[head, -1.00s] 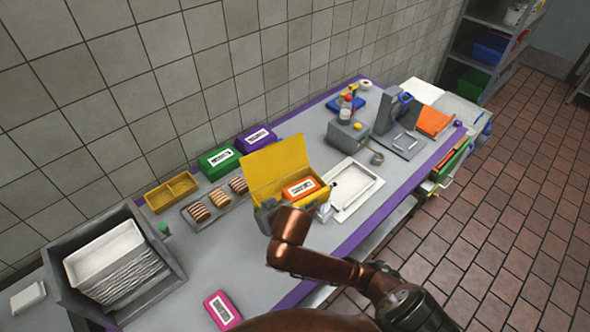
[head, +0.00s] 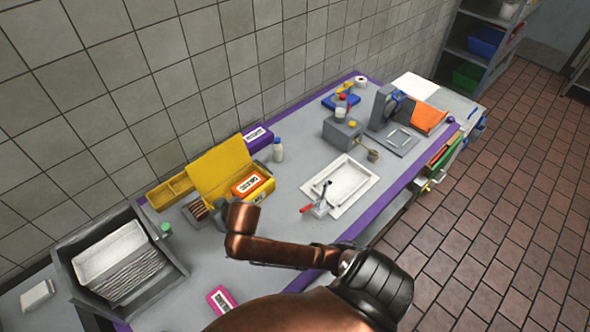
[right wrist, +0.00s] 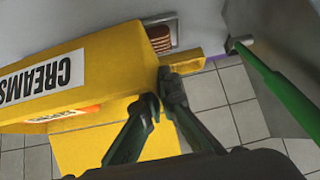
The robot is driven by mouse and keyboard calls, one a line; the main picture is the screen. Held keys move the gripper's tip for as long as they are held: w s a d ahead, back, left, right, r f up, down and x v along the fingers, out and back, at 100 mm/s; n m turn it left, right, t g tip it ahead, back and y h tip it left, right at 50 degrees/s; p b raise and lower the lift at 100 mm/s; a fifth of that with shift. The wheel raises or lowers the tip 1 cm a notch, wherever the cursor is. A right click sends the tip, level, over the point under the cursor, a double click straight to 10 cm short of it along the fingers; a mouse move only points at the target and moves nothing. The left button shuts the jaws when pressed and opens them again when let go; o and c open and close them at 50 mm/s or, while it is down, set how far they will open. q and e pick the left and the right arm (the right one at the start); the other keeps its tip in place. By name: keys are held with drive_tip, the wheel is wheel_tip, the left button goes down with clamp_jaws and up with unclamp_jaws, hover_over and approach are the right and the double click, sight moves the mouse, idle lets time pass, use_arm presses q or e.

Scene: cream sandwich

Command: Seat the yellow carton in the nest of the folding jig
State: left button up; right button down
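The yellow carton (head: 213,175) stands open at centre left in the head view, lid up, with an orange pack (head: 250,184) inside. In the right wrist view its yellow side (right wrist: 105,58) carries a CREAMS label. My right gripper (right wrist: 162,92) is shut on the carton's edge; the arm hides this grip in the head view. A white rimmed frame (head: 368,181) with a red-handled clamp (head: 318,208), apparently the folding jig, lies right of the carton, apart from it. Its nest looks empty. My left gripper is out of view.
A yellow divided tray (head: 168,191), a purple pack (head: 258,138) and a white bottle (head: 277,151) are close to the carton. A grey bin (head: 172,267) stands at left, a pink pack (head: 221,299) in front. A grey box (head: 342,133) stands behind the jig.

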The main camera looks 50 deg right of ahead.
drive_tip(key=d+p, duration=0.2)
drive_tip(key=d+f+p, duration=0.1)
drive_tip(key=d, duration=0.1)
drive_tip(key=shift+w+f, duration=0.1)
drive_tip(key=shift+w, duration=0.15)
drive_tip(key=shift+m+h, duration=0.3)
drive_tip(key=shift+m, duration=0.1)
drive_tip(key=d+f+p, duration=0.1)
drive_tip(key=d, duration=0.1)
drive_tip(key=d+f+p, duration=0.2)
drive_tip(key=d+p, duration=0.1)
drive_tip(key=shift+s+d+f, duration=0.1)
drive_tip(key=shift+s+d, duration=0.2)
drive_tip(key=shift+s, duration=0.1)
drive_tip(key=shift+s+d+f, duration=0.15)
drive_tip(key=shift+d+f, duration=0.15)
drive_tip(key=shift+d, duration=0.05)
wheel_tip(320, 180, down, 6)
drive_tip(key=shift+r, duration=0.2)
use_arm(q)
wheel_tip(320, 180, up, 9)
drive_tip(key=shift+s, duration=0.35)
use_arm(e)
drive_tip(key=shift+f, duration=2.25)
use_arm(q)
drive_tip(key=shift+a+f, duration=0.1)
use_arm(e)
drive_tip(key=shift+f, duration=0.1)
